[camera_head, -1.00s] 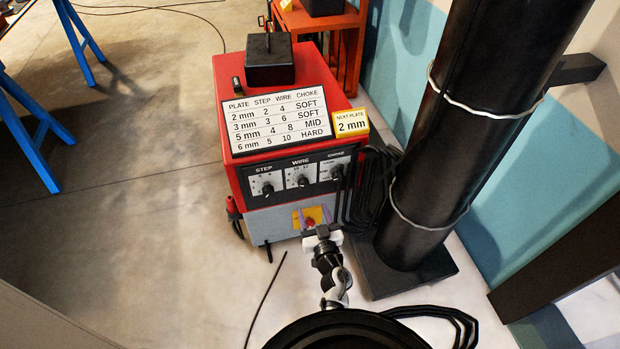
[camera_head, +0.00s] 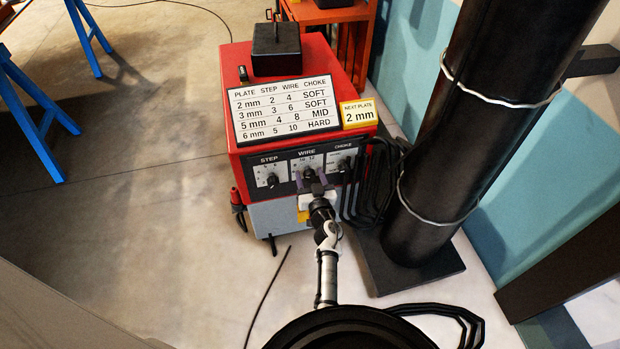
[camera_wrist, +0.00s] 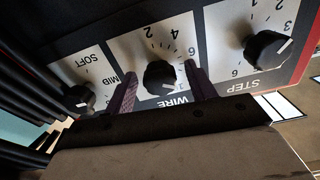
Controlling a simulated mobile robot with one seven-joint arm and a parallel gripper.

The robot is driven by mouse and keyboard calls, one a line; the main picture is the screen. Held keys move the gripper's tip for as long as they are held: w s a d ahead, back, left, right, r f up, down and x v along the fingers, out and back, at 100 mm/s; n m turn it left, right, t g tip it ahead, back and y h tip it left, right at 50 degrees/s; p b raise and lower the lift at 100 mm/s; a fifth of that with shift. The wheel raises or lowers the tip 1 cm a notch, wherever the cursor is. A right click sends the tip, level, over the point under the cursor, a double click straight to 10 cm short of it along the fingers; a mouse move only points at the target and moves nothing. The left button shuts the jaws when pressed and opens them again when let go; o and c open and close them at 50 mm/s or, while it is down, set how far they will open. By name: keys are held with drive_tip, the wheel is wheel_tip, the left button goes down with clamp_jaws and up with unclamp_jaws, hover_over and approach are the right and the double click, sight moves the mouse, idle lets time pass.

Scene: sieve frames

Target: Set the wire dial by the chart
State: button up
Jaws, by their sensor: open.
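The wire dial (camera_wrist: 160,76) is a black knob on a white scale, the middle of three dials. My gripper (camera_wrist: 163,73) is open, with one finger on each side of this knob; contact cannot be told. In the head view my gripper (camera_head: 312,182) is at the panel and partly covers the wire dial (camera_head: 308,172). The knob's pointer setting is not clear. The chart (camera_head: 286,108) on top of the red machine lists 2 mm with step 2, wire 4, choke SOFT. A yellow-edged plate card (camera_head: 359,114) reads 2 mm.
The step dial (camera_wrist: 265,50) and choke dial (camera_wrist: 77,97) flank the wire dial closely. Black cables (camera_head: 372,185) hang at the machine's right, beside a large black cylinder (camera_head: 450,140). A black box (camera_head: 276,50) stands on top.

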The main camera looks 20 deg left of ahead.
drive_tip(key=shift+w+a, duration=0.15)
drive_tip(key=shift+w, duration=0.05)
drive_tip(key=c, duration=1)
drive_tip(key=shift+o, duration=0.2)
